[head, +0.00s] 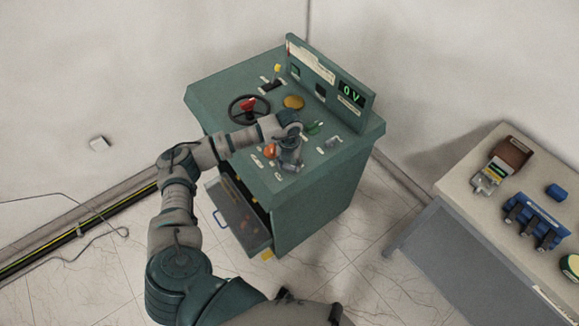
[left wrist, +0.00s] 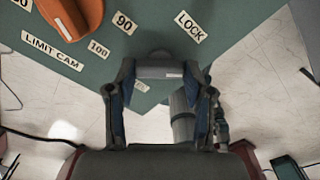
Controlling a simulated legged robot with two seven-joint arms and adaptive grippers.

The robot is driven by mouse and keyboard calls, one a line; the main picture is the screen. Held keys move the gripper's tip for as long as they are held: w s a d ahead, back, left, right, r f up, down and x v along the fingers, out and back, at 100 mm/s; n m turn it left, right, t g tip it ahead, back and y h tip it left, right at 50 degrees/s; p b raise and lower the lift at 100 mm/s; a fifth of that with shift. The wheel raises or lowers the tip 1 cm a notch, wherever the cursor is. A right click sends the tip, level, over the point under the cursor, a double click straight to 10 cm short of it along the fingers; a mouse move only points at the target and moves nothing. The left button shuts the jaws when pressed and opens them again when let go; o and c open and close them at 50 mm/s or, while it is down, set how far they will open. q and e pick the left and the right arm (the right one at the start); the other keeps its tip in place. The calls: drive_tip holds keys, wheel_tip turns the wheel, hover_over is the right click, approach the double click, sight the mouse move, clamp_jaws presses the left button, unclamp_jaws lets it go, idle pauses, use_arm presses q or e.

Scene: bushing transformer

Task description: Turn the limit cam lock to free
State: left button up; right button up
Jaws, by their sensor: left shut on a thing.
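My left gripper (head: 289,163) is over the front part of the green console's sloping top (head: 215,90). In the left wrist view, the left gripper (left wrist: 160,75) has its two fingers on either side of a grey knob (left wrist: 163,72), which I take as the limit cam lock, and is shut on it. A LOCK label (left wrist: 190,26) sits to the right of the knob. A small label (left wrist: 140,87), too hidden to read, shows between the fingers. In the head view the gripper hides the knob. My right gripper is not in view.
An orange dial (left wrist: 72,14) with a LIMIT CAM label (left wrist: 52,52) is close by on the left. A black handwheel (head: 249,109) and yellow button (head: 293,102) are farther back. An open drawer (head: 238,216) juts from the front. A table (head: 462,185) with parts stands right.

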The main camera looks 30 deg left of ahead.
use_arm(q)
drive_tip(key=m, duration=0.1)
drive_tip(key=m+b, duration=0.1)
drive_tip(key=m, duration=0.1)
drive_tip(key=m+b, duration=0.1)
drive_tip(key=m, duration=0.1)
drive_tip(key=shift+w+a+r, duration=0.1)
drive_tip(key=shift+w, duration=0.15)
drive_tip(key=shift+m+b, duration=0.55)
drive_tip(key=shift+m, duration=0.65)
drive_tip(key=o, duration=1.1)
drive_tip(key=shift+c, duration=0.2)
drive_tip(key=shift+o, duration=0.5)
drive_tip(key=shift+w, duration=0.1)
